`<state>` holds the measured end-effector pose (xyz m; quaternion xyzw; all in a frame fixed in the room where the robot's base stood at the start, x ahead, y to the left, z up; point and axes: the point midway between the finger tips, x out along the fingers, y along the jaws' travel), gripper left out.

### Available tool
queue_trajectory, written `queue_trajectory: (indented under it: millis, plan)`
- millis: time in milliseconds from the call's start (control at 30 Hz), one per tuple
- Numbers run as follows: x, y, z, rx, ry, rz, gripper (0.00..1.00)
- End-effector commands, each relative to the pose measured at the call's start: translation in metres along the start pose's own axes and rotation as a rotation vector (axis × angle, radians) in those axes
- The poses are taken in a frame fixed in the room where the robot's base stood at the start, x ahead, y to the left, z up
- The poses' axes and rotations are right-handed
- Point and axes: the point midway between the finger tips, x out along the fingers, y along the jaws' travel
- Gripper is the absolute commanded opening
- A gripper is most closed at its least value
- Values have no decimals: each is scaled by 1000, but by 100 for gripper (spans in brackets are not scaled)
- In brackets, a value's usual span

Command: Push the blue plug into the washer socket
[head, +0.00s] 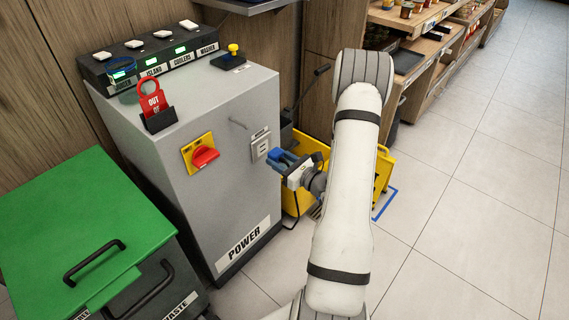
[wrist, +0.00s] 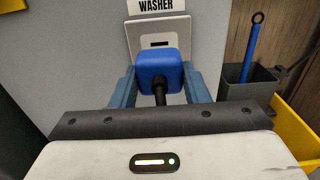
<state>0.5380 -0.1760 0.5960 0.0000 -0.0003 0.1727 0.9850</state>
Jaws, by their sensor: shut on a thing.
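The blue plug (wrist: 158,68) is held between the two blue fingers of my gripper (wrist: 160,85) in the wrist view, with its black cable trailing back toward me. The washer socket (wrist: 159,38) is a pale plate with a dark slot, on the grey cabinet under a WASHER label (wrist: 156,6). The plug covers the lower part of the plate. In the head view, my gripper (head: 281,162) is to the right of the socket (head: 261,147), with a small gap seeming to show between them. The plug's front face is hidden.
The grey POWER cabinet (head: 195,170) has a red rotary switch (head: 205,157) and a red OUT tag (head: 151,98). A yellow cart (head: 296,203) stands behind my gripper. A green-lidded waste bin (head: 60,215) is at left. Open tiled floor lies at right.

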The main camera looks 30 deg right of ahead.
Motion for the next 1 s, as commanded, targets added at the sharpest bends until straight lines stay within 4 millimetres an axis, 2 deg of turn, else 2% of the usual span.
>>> queue_trajectory:
  millis: [200, 400, 1000]
  plan:
    - [18, 0, 0, -1, 0, 2, 21]
    - [26, 0, 0, 0, 1, 2, 21]
    - [28, 1, 0, 0, 0, 2, 21]
